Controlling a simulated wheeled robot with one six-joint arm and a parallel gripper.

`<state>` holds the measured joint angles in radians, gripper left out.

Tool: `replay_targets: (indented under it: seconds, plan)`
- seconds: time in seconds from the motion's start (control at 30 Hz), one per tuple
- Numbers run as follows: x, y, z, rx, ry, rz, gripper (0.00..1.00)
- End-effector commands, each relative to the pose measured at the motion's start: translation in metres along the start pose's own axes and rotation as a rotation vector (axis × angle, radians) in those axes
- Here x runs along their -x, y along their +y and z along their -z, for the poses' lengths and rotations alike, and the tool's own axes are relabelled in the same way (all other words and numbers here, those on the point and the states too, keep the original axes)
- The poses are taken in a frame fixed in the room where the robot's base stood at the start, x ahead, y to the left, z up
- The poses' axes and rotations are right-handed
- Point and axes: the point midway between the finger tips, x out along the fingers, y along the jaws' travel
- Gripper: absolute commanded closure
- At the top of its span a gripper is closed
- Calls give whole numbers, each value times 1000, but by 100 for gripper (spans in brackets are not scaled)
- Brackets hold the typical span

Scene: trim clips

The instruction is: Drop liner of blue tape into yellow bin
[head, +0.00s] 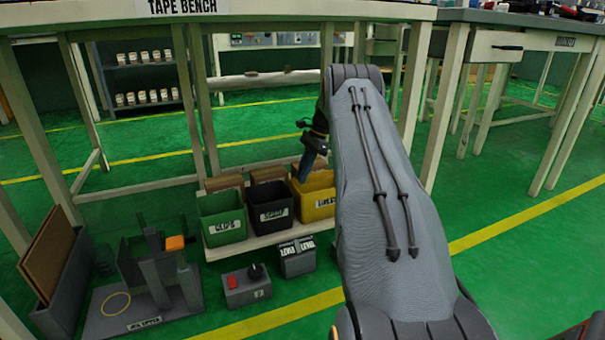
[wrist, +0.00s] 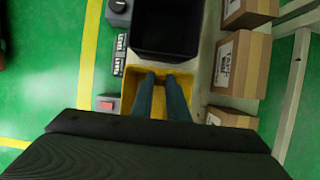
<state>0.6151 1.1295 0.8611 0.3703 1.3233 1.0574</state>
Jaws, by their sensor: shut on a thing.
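The yellow bin (head: 317,211) stands at the right end of a row of bins on a low shelf under the tape bench. My gripper (head: 303,178) points down over the left part of the yellow bin in the head view. In the wrist view my gripper (wrist: 161,76) has its two fingers over the opening of the yellow bin (wrist: 131,98), close together with a narrow gap. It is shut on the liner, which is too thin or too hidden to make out. Much of the bin's inside is hidden behind the fingers and my wrist.
A black bin (head: 271,215) and a green bin (head: 222,227) stand left of the yellow one. Cardboard boxes (wrist: 242,62) stand behind them. A control box (head: 246,291) and a fixture (head: 150,275) sit in front and left. Bench legs (head: 203,110) rise nearby.

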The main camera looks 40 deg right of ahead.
Motion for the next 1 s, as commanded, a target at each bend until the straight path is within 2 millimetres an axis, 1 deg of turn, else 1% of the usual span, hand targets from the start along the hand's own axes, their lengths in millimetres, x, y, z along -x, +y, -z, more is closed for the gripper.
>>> replay_targets:
  seconds: [0.03,0.07,0.1,0.17,0.43,0.53,0.63,0.83,1.0]
  plan:
    - [0,0,0,0,0,0,100]
    - [0,0,0,0,0,0,81]
    - [0,0,0,0,0,0,74]
    - [0,0,0,0,0,0,64]
    - [1,0,0,0,0,0,64]
    - [6,0,0,0,0,1,64]
    - [20,0,0,0,1,2,64]
    - [54,0,0,-1,1,3,64]
    - [72,0,0,-1,0,1,64]
